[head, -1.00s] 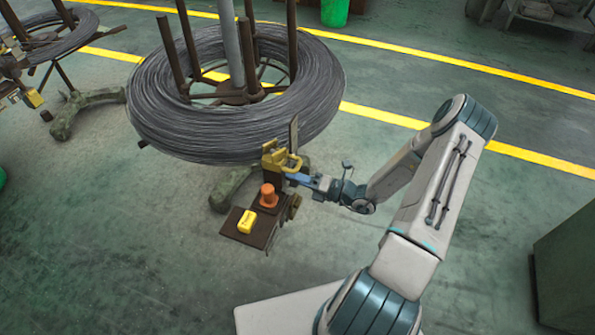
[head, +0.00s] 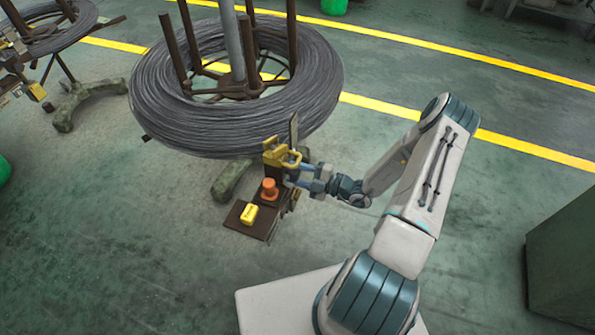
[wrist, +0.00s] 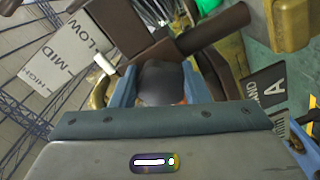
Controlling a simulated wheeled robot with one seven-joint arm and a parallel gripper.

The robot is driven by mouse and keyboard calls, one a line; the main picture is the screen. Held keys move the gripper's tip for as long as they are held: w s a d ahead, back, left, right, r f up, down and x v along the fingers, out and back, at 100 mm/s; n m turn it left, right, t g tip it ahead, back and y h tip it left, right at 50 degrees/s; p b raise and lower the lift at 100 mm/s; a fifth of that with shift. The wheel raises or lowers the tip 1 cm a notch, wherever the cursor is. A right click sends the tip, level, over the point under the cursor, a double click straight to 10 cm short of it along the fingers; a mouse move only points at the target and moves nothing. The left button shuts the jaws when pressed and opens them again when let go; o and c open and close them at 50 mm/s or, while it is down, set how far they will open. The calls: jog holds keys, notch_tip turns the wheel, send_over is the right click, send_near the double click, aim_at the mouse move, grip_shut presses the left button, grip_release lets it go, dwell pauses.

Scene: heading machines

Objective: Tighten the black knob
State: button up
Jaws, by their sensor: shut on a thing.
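The black knob (wrist: 162,82) is in the middle of the wrist view, a dark rounded piece between my blue fingers. My gripper (wrist: 160,90) is shut on it, with one finger on each side. The knob's lower part is hidden behind the gripper body. In the head view my gripper (head: 301,181) is at the right side of the small brown machine stand, and I cannot make out the knob there.
An orange button (head: 269,190) and a yellow box (head: 249,214) sit on the stand beside my gripper. A yellow bracket (head: 277,152) is just above. A large wire coil (head: 160,115) stands behind. A LOW/MID/HIGH plate (wrist: 68,55) is near the knob. Floor is clear in front.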

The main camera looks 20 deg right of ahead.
jog(key=shift+f+m, duration=0.1)
jog(key=shift+m, duration=0.7)
jog(key=o, duration=1)
jog(key=shift+c, duration=0.2)
jog(key=v, duration=1.4)
jog(key=shift+b, duration=0.45)
